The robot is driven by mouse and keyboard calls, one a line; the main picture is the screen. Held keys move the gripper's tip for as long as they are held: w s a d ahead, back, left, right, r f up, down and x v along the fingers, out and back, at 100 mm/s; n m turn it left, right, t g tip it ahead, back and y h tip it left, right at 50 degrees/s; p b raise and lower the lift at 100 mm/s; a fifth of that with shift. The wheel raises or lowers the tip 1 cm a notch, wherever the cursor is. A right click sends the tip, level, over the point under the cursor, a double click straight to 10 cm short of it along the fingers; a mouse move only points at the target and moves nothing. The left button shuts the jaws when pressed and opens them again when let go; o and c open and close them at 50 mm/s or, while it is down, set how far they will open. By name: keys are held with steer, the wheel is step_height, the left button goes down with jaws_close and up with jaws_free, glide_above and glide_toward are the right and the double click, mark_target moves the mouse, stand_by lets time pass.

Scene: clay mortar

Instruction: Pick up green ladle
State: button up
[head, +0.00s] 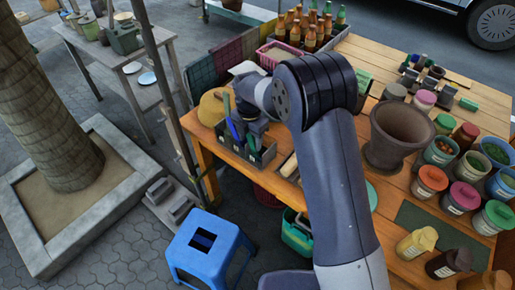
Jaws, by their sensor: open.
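A dark caddy (262,158) stands near the left edge of the wooden table. A small green upright piece (252,143), perhaps the handle of the green ladle, shows in it. A blue handle (231,128) stands to its left. My gripper (251,128) is above the caddy, pointing down, open, close to these handles. Its fingertips are hard to make out, so I cannot tell whether it touches the green piece. The rest of the ladle is hidden.
A large clay mortar (398,140) stands right of my arm. Several lidded jars (464,196) crowd the table's right side. Bottles (295,28) and a pink basket (277,54) stand at the back. A blue stool (207,247) is on the paving in front.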

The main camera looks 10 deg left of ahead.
steer(key=shift+c, duration=0.5)
jaws_close()
steer(key=shift+r, duration=0.1)
step_height(320, 180, up, 10)
steer(key=shift+f+b, duration=0.1)
steer(key=shift+b, duration=0.85)
steer(key=c, duration=0.6)
jaws_free()
jaws_close()
